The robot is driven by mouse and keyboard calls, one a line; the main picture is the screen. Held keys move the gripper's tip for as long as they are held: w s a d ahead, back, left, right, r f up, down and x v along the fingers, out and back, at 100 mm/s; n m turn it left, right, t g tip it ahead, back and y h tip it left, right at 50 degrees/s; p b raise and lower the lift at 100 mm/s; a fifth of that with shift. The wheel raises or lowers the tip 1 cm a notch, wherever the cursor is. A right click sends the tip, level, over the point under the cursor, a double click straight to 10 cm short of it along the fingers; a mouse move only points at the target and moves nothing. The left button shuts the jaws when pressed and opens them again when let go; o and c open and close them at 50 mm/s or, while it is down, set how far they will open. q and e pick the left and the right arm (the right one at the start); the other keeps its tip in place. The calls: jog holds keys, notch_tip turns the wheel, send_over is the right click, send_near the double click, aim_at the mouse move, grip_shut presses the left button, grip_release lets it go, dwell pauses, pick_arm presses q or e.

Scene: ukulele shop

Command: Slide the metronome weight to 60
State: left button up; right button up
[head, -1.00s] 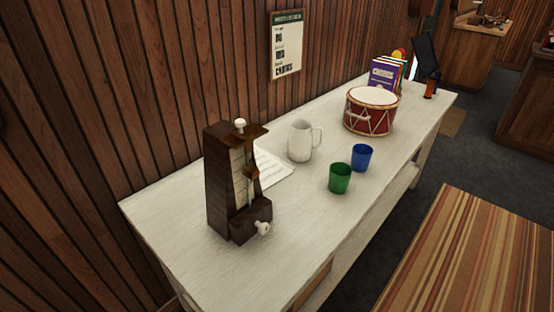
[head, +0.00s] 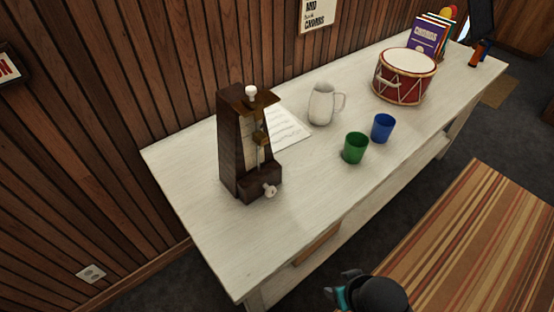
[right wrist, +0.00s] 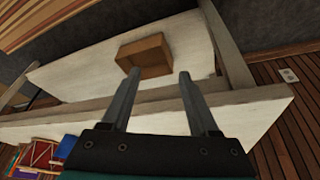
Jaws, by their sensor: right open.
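The dark wooden metronome (head: 232,160) stands upright at the near left of the white table (head: 215,235) in the head view. Its small brown weight (head: 261,137) sits on the upright rod, around mid-height of the front. The scale numbers are too small to read. A white knob (head: 270,190) is low on the front and a white cap is on top. My right gripper (right wrist: 158,72) is open and empty in the right wrist view, beside the table's edge and clear of the metronome. Part of my right arm shows at the bottom of the head view. My left gripper is out of view.
A paper sheet (head: 285,130) lies behind the metronome. A white pitcher (head: 321,104), green cup (head: 355,148), blue cup (head: 382,128) and red drum (head: 404,78) stand farther along. A brown box (right wrist: 145,57) is under the tabletop. The tabletop's near end is clear.

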jog(key=w+a+r+t, duration=0.1)
jog(key=w+r+t, duration=0.2)
jog(key=w+r, duration=0.35)
jog(key=n+t+y+p, duration=0.1)
jog(key=n+t+y, duration=0.4)
jog(key=t+y, duration=0.4)
send_near(265, 140)
jog(key=shift+g+y, duration=0.6)
jog(key=shift+g, duration=0.1)
jog(key=x, duration=0.9)
jog(key=shift+w+d+r+b, duration=0.15)
jog(key=shift+w+r+b, duration=0.1)
jog(key=shift+w+b, duration=0.2)
grip_shut()
